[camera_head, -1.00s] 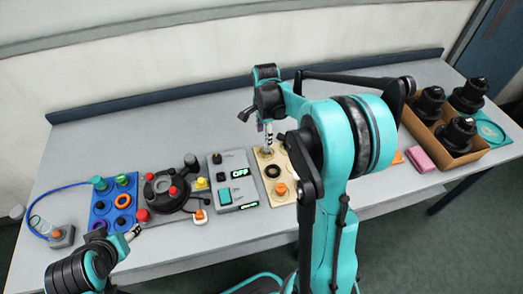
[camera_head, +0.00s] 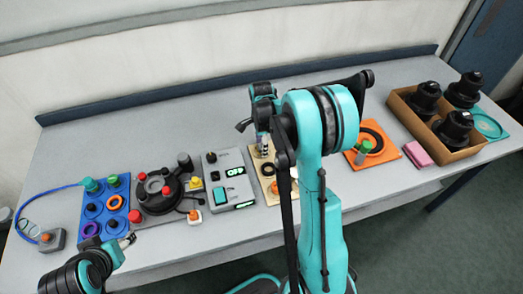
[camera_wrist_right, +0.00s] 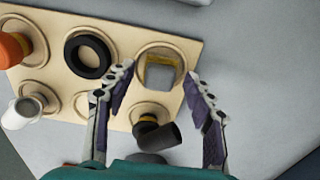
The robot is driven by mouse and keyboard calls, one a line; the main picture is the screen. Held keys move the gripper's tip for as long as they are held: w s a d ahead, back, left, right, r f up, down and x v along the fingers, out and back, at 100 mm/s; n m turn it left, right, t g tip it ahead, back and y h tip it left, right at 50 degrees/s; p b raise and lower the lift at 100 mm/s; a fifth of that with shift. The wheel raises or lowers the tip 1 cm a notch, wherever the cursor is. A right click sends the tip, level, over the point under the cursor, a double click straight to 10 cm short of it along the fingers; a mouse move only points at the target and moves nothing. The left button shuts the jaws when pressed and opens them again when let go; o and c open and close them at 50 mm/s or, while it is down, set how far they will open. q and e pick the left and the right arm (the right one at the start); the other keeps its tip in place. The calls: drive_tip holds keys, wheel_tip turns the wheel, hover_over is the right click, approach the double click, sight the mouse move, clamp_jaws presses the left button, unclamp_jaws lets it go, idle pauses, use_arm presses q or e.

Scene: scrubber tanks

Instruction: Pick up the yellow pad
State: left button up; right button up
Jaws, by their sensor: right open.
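No plain yellow pad shows clearly. In the right wrist view, a small block (camera_wrist_right: 160,73) with a grey face and yellowish edges sits in a round recess of the tan board (camera_wrist_right: 195,48). It may be the pad, but I cannot be sure. My right gripper (camera_wrist_right: 159,80) is open and empty, its fingers on either side of that recess. In the head view, my right gripper (camera_head: 263,147) is over the tan board (camera_head: 271,192), which my arm partly hides. My left gripper (camera_head: 127,240) is at the table's front left; its opening is unclear.
On the tan board are a black ring (camera_wrist_right: 88,54), an orange piece (camera_wrist_right: 12,48) and a dark cylinder (camera_wrist_right: 158,137). Left stand a grey OFF box (camera_head: 229,180) and a blue board (camera_head: 103,210). Right are an orange board (camera_head: 387,150), pink block (camera_head: 418,153) and cardboard box (camera_head: 400,105).

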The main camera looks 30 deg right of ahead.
drive_tip(key=c, duration=1.1)
drive_tip(key=shift+r, duration=0.1)
wheel_tip(320, 180, up, 4)
drive_tip(key=shift+f+p, duration=0.1)
drive_tip(key=shift+p, duration=0.75)
drive_tip(key=s+d+r+p, duration=0.1)
drive_tip(key=s+d+r, duration=0.1)
drive_tip(key=s, duration=0.3)
drive_tip(key=s+d+r+p, duration=0.2)
drive_tip(key=s+r, duration=0.3)
drive_tip(key=shift+s+d, duration=0.3)
drive_tip(key=shift+s, duration=0.1)
drive_tip(key=o, duration=0.5)
drive_tip(key=c, duration=0.5)
